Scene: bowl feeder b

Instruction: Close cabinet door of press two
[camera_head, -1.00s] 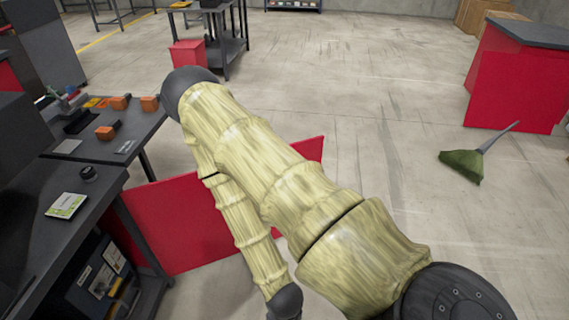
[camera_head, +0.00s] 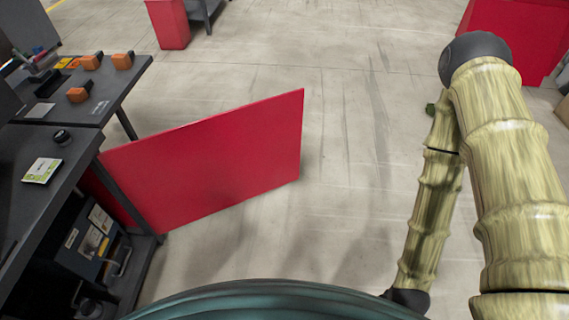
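The red cabinet door (camera_head: 215,160) stands swung open from the dark cabinet (camera_head: 120,235) at the left. Its free edge points right, over the open floor. The cabinet's inside shows below the bench top, with a dark box (camera_head: 88,248) bearing labels and a handle. My arm is at the right of the view, well apart from the door. My gripper is not seen; only arm links show.
Bench tops at the left hold orange blocks (camera_head: 78,94), a black knob (camera_head: 61,137) and a white-green card (camera_head: 42,170). A red bin (camera_head: 168,24) stands at the back. A red cabinet (camera_head: 515,32) is at the back right. The floor between door and arm is clear.

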